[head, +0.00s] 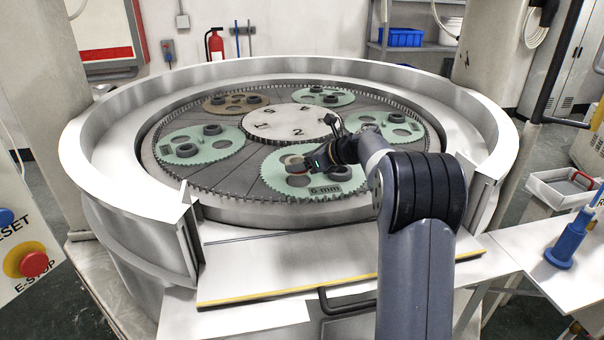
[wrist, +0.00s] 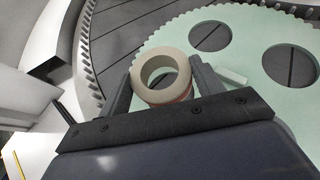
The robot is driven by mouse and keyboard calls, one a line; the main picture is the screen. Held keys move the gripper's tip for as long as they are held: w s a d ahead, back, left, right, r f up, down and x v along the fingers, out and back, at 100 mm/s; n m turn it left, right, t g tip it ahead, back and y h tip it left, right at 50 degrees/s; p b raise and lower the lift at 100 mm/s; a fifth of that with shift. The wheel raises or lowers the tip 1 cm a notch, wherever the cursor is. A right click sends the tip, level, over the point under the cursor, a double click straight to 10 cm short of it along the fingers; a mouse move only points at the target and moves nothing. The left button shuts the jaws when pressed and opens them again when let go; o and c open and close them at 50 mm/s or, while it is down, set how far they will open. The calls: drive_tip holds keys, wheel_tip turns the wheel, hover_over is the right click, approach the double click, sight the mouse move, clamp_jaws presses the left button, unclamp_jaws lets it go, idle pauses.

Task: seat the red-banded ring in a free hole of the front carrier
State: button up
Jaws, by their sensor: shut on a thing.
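The red-banded ring (wrist: 140,82) is pale beige, with a little of its red band showing low on its side in the wrist view. My gripper (wrist: 162,82) is shut on it, one finger at each side. The ring is over the edge part of the pale green toothed front carrier (wrist: 236,22); I cannot tell its height above it. Two round holes beside it in the wrist view show bare dark plate and look empty.
Other carriers lie around the lapping plate, green ones at left (head: 222,152) and back (head: 342,99), and a brown one (head: 222,104), with dark rings on them. A raised metal rim (head: 98,170) surrounds the plate, open at the front. A numbered hub (head: 278,117) stands central.

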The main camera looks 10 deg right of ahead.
sight(304, 173)
drive_tip(key=shift+f, duration=1.9)
drive_tip(key=shift+f, duration=0.2)
drive_tip(key=o, duration=1.2)
drive_tip(key=shift+s+d+r, duration=0.15)
drive_tip(key=shift+r, duration=0.1)
drive_tip(key=b+v, duration=0.1)
drive_tip(key=v, duration=1)
drive_tip(key=shift+s+d+r+b, duration=0.15)
drive_tip(key=shift+s+b, duration=0.05)
drive_tip(key=shift+b, duration=0.15)
